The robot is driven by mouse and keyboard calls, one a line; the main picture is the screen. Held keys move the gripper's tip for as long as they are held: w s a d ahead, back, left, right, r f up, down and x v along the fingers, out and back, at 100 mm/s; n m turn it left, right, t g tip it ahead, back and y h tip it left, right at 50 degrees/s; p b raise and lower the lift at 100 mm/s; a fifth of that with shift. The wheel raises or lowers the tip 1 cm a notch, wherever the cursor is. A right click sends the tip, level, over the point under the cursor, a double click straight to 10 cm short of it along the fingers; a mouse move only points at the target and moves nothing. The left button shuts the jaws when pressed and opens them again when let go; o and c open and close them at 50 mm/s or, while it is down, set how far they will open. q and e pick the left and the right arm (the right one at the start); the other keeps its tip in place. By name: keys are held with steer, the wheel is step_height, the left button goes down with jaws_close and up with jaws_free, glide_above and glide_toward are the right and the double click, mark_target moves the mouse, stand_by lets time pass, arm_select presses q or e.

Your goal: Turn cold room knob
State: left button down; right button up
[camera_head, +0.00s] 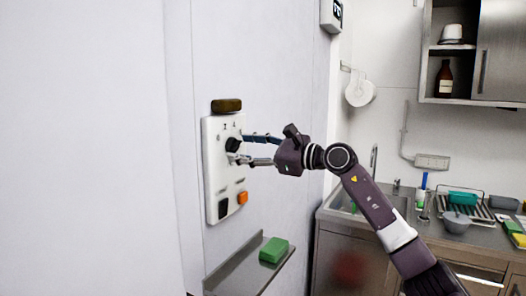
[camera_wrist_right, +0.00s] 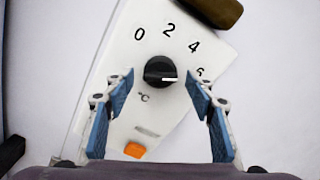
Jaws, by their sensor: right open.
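The black cold room knob (camera_head: 233,145) sits on a white control panel (camera_head: 215,185) on the wall. In the right wrist view the knob (camera_wrist_right: 160,71) has a white pointer line toward the right, below the 6, on a dial marked 0, 2, 4, 6. My right gripper (camera_head: 243,150) is in front of the panel. In the right wrist view its blue-padded fingers (camera_wrist_right: 162,88) are open, one on each side of the knob, with gaps between pads and knob. I cannot tell how far the fingertips are from the panel. My left gripper is not in view.
An orange switch (camera_head: 242,198) is lower on the panel, and a brown block-like part (camera_head: 227,105) is just above it. A metal shelf (camera_head: 250,267) with a green sponge (camera_head: 273,250) juts out below. A sink counter (camera_head: 330,212) stands to the right.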

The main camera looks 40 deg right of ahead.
steer(key=v, duration=1.1)
steer(key=shift+s, duration=0.1)
stand_by(0.6)
